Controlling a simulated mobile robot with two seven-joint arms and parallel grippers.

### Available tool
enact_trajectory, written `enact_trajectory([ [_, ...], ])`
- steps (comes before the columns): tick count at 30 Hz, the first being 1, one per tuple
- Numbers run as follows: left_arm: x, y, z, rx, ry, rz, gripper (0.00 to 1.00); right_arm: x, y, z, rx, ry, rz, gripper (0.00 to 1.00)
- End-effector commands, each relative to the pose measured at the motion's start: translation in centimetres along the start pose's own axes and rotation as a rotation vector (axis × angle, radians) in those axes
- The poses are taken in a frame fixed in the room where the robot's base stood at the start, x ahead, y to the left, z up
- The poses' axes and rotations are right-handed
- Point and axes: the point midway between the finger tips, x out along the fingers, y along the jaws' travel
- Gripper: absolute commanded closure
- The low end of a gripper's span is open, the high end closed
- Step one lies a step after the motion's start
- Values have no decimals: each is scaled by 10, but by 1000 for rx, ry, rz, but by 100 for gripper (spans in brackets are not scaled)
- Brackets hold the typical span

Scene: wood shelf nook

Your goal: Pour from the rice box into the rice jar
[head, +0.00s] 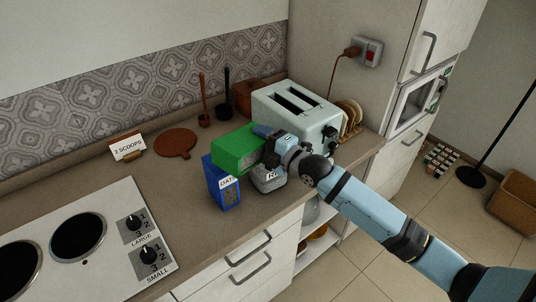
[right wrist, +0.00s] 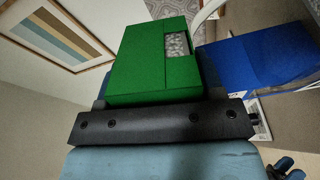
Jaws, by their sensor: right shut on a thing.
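The green box (head: 236,150), which I take to be the rice box, is held by my right gripper (head: 268,146), shut on its right end. It lies tipped on its side above the counter, left of the gripper. In the right wrist view the green box (right wrist: 150,55) has a small window showing pale grains. The rice jar (head: 266,183), with a partly hidden label starting "R", stands on the counter below the gripper; the gripper hides its top. I cannot tell if grains are falling. My left gripper is not in view.
A blue box (head: 224,190) marked "OAT" stands close left of the jar. A pale toaster (head: 292,112) is behind, with a bread rack (head: 350,116) beside it. A cooktop (head: 95,250) is left. A "2 SCOOPS" card (head: 127,146) and round board (head: 175,142) stand near the wall.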

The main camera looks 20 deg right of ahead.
Motion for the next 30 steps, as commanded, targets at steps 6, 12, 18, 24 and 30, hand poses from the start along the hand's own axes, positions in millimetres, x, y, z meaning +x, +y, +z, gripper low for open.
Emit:
enact_trajectory([
  [6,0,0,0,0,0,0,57,0,-1,0,13,0,1,76],
  [12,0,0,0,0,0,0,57,0,-1,1,25,0,1,76],
  [18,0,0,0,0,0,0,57,0,-2,1,35,0,0,76],
  [24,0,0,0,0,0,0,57,0,-3,1,48,0,0,76],
  [30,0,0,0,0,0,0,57,0,-4,2,60,0,0,76],
])
